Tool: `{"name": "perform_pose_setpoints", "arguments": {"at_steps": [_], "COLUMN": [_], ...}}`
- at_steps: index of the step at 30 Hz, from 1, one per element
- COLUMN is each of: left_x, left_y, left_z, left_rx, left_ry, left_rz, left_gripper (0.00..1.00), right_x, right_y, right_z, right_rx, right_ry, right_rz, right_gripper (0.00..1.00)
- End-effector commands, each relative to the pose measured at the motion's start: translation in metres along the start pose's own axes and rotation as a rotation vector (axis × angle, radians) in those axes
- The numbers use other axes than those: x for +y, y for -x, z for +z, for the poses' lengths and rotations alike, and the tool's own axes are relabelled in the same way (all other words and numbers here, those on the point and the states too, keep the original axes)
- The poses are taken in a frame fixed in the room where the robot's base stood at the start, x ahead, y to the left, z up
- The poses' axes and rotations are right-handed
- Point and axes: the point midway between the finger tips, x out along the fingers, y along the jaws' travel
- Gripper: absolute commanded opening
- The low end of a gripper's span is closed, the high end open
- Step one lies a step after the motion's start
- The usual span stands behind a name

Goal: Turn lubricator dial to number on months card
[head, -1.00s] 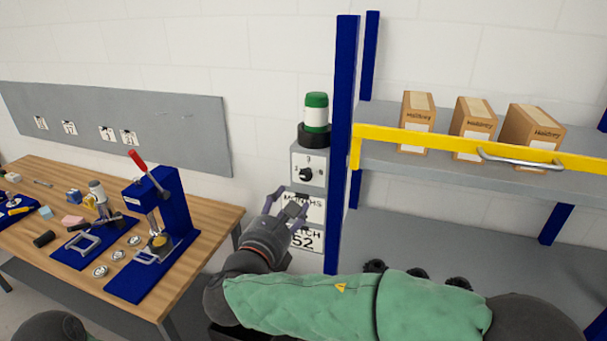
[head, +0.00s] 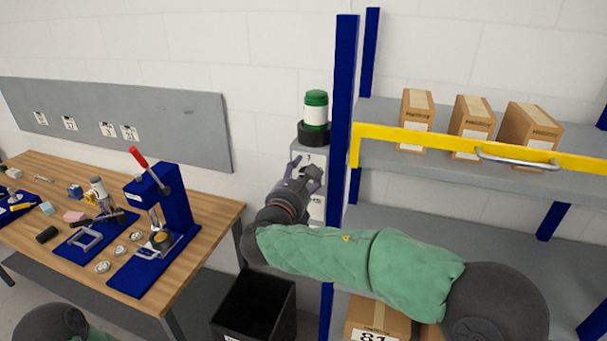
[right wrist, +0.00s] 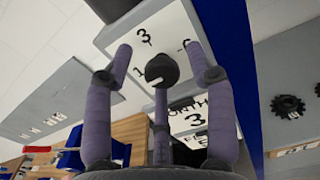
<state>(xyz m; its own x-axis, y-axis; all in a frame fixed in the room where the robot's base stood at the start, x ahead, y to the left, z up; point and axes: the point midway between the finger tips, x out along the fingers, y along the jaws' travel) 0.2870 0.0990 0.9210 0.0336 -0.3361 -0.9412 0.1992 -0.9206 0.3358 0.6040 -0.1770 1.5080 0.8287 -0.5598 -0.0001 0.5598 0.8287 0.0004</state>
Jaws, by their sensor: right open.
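The lubricator (head: 316,112), a white cylinder with a green top and black base, stands on a pale box beside the blue rack post. In the right wrist view, the black dial knob (right wrist: 163,69) sits on a white numbered plate (right wrist: 172,25). A 3 and a 1 are readable; another mark is partly hidden. My left gripper is out of view.
The rack with its yellow rail (head: 450,141) and several boxes stands right of the dial. A wooden bench (head: 205,232) with a blue press (head: 160,225) is at left. A black bin (head: 255,308) stands on the floor below my right arm.

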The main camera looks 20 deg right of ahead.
Motion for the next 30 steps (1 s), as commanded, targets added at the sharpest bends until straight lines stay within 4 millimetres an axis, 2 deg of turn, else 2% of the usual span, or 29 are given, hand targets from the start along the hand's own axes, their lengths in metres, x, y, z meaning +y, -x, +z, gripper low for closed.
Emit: {"name": "perform_pose_setpoints", "arguments": {"at_steps": [6, 12, 22, 30], "left_x": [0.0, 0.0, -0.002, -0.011], "left_y": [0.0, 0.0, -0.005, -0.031], "left_z": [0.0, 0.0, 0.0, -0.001], "left_rx": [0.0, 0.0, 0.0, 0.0], "left_ry": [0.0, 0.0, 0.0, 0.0], "left_rz": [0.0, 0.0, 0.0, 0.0], "left_gripper": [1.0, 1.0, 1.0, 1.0], "right_x": [0.0, 0.0, 0.0, -0.001], "right_y": [0.0, 0.0, 0.0, 0.0], "right_z": [0.0, 0.0, 0.001, -0.001], "right_rx": [0.0, 0.0, -0.004, -0.007], "right_ry": [0.0, 0.0, -0.025, -0.161], "right_rz": [0.0, 0.0, -0.001, -0.001], "right_gripper": [0.56, 0.01, 0.0, 0.0]}}
